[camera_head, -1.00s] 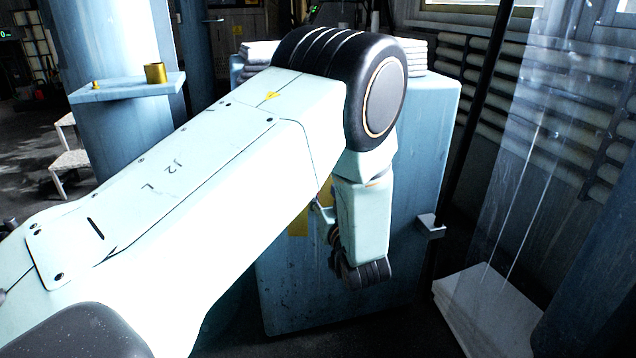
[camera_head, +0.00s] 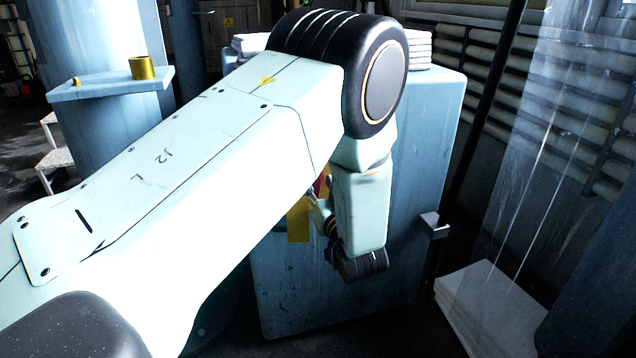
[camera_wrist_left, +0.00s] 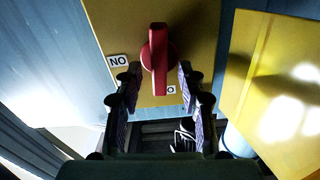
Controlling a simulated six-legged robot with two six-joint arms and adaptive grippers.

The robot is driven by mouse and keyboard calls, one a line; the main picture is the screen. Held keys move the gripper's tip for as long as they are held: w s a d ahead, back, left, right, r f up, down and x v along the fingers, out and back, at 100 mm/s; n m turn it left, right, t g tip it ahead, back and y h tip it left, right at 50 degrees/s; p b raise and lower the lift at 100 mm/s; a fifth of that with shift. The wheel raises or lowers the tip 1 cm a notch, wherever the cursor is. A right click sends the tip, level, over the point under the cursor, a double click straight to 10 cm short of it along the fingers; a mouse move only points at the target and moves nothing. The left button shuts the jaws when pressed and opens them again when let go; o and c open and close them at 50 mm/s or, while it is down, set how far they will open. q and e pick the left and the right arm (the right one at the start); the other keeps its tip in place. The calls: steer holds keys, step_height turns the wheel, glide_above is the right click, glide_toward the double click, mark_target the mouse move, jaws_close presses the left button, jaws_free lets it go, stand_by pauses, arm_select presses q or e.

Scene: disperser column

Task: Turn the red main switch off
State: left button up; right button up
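The red main switch (camera_wrist_left: 158,62) is a bar handle on a round base, standing upright in the left wrist view on a yellow plate (camera_wrist_left: 205,35). A label reading "NO" (camera_wrist_left: 118,61) is left of it, and a small label, partly covered, sits below it. My left gripper (camera_wrist_left: 160,74) is open, with one finger on each side of the handle's lower part; I cannot tell whether they touch it. In the head view a little red of the switch (camera_head: 321,184) shows beside my left wrist, and my arm hides most of the gripper. My right gripper is not in view.
A blue cabinet (camera_head: 425,140) stands behind my left arm, with a small bracket (camera_head: 434,226) on its right side. A yellow panel (camera_wrist_left: 270,85) stands close on the right in the wrist view. A shelf (camera_head: 110,86) with a brass cup (camera_head: 142,68) is at the left.

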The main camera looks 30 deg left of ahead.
arm_select(q)
steer(key=shift+w+a+f, duration=0.15)
steer(key=shift+w+a, duration=0.05)
steer(key=shift+w, duration=0.1)
steer(key=shift+s, duration=0.1)
jaws_close()
